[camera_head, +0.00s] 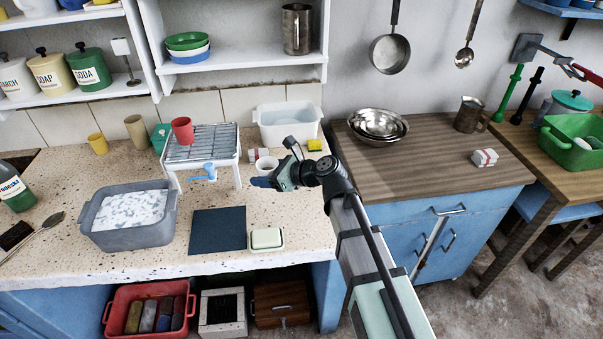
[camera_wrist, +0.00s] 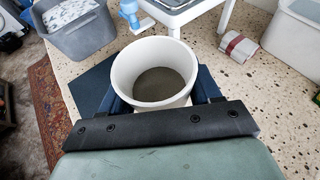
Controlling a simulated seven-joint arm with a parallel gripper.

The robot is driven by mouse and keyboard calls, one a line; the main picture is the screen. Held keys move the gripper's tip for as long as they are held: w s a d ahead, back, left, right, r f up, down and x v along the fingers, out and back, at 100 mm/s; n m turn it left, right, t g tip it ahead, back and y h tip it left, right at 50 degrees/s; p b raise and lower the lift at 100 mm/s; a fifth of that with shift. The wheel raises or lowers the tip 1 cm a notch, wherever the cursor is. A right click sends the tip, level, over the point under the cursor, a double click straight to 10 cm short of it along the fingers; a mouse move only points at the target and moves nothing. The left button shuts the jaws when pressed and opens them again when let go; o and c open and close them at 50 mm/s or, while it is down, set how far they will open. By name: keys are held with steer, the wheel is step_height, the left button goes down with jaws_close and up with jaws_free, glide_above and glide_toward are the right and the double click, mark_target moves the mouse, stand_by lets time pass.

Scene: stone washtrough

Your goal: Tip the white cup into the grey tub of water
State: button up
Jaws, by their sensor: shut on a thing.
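The white cup (camera_wrist: 152,75) is between the fingers of my gripper (camera_wrist: 155,100), which is shut on it. The cup is about upright and dark grey-brown inside; I cannot tell what fills it. In the head view the cup (camera_head: 266,162) shows beside my gripper (camera_head: 268,178), right of the wire-topped stand. I cannot tell whether its base touches the counter. The grey tub (camera_head: 128,236) stands at the left of the counter, full of water with white foam patches. It also shows at the upper left of the wrist view (camera_wrist: 95,37), apart from the cup.
A dark mat (camera_head: 217,230) and soap dish (camera_head: 267,238) lie in front. A white tub (camera_head: 288,134) stands behind.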

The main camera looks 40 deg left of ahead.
steer(key=s+a+r+n+g, duration=0.1)
steer(key=s+a+n+g, duration=0.1)
steer(key=s+a, duration=1.9)
steer(key=s, duration=0.3)
steer(key=shift+s+h, duration=0.3)
steer(key=shift+h, duration=0.1)
steer(key=shift+r, duration=0.1)
steer(key=shift+r+n+t+h, duration=0.1)
steer(key=shift+n+t+h, duration=0.2)
steer(key=shift+n+h, duration=0.15)
steer(key=shift+n, duration=0.25)
steer(key=shift+r+n+t+h, duration=0.1)
steer(key=shift+n+t+h, duration=0.25)
steer(key=shift+t, duration=0.25)
steer(key=shift+t, duration=0.3)
